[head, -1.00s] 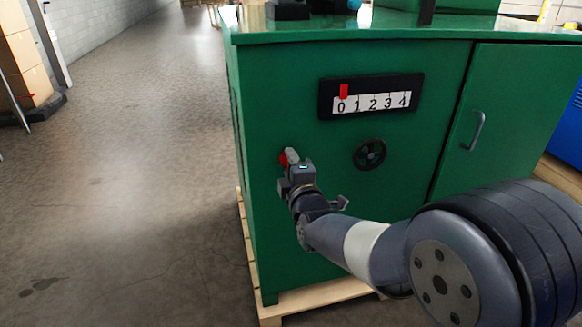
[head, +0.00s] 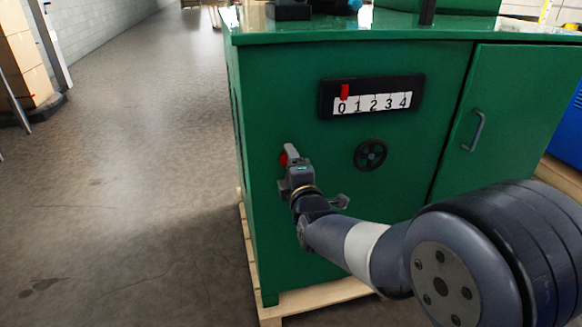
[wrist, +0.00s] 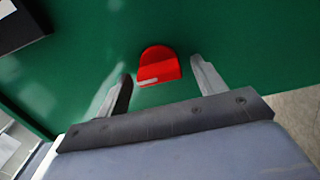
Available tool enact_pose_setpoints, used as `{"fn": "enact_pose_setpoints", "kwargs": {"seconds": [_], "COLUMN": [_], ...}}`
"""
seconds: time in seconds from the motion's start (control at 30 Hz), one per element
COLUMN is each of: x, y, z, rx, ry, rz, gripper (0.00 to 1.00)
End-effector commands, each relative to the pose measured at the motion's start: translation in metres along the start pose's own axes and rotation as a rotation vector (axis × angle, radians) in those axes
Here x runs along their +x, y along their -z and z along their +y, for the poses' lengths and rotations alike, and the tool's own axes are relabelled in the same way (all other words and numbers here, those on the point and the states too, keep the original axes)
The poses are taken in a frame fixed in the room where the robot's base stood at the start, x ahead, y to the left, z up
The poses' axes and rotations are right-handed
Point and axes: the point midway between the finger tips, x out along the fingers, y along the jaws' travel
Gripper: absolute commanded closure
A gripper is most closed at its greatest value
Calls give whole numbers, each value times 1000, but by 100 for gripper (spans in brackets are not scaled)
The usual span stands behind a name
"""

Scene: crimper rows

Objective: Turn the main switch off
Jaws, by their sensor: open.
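The main switch is a red knob (wrist: 158,66) on the green cabinet front. In the wrist view it lies between the tips of my open gripper (wrist: 163,80), with a gap on each side. A pale mark shows on its lower left edge. In the head view my gripper (head: 289,158) is at the cabinet's left front, and only a bit of the red switch (head: 283,159) shows beside a finger. The rest of the switch is hidden by the gripper. Whether a finger touches the switch I cannot tell.
The green cabinet (head: 290,80) stands on a wooden pallet (head: 325,300). A 0 to 4 scale (head: 372,97) has its red marker at 0. A black handwheel (head: 370,155) sits right of my gripper, and a door handle (head: 474,131) further right.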

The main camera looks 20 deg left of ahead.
Motion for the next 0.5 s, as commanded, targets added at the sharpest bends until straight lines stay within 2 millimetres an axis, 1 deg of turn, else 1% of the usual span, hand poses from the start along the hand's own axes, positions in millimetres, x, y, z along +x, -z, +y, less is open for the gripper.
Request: {"fn": "enact_pose_setpoints", "kwargs": {"seconds": [0.27,0.37,0.5], "x": [-3,-11,-34], "y": [0,0,0], "z": [0,1,2], "rx": [1,1,1], "ry": [1,1,2], "rz": [0,0,0], "gripper": [35,35,35]}}
